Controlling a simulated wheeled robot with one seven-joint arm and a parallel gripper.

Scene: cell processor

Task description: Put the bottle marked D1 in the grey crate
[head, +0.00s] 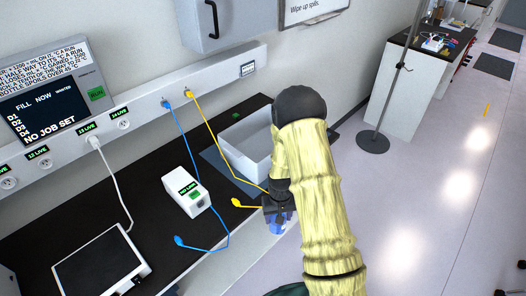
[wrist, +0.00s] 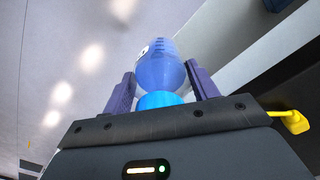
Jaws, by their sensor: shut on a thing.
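A blue translucent bottle (wrist: 160,68) with a lighter blue cap (wrist: 159,100) is between the fingers of my gripper (wrist: 161,88) in the wrist view. A small part of a white label shows on its side; I cannot read the mark. In the head view my gripper (head: 277,206) is shut on the bottle, of which a bit of blue (head: 280,219) shows near the bench's front edge. The light grey crate (head: 243,168) stands on the bench just beyond my gripper. My arm hides its right part.
A white device (head: 186,191) with a green label stands left of the crate. Blue (head: 177,125) and yellow (head: 212,140) cables run from the wall rail across the bench. A white-framed tablet (head: 101,267) lies at front left. A screen (head: 45,105) reads NO JOB SET.

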